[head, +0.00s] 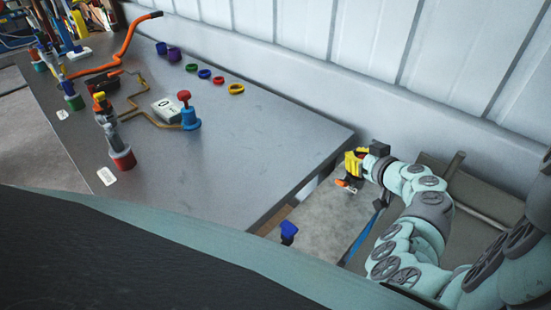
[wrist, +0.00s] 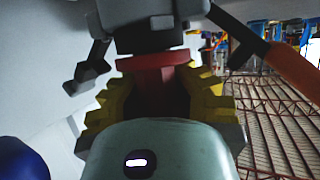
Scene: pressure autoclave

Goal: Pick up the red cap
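My gripper (head: 352,167), with yellow fingers, hangs past the table's right edge, apart from everything on the tabletop. On the table, a red cylindrical piece (head: 123,160) sits at the front left under a grey fitting. A red ring (head: 218,80) lies at the back in a row of rings. I cannot tell which of these is the red cap.
The grey table (head: 260,140) is bare on its right half. Purple pieces (head: 174,54), a yellow ring (head: 236,89), a white gauge box (head: 167,109) and an orange lever (head: 128,45) occupy its left and back. A panelled wall (head: 350,90) runs behind it.

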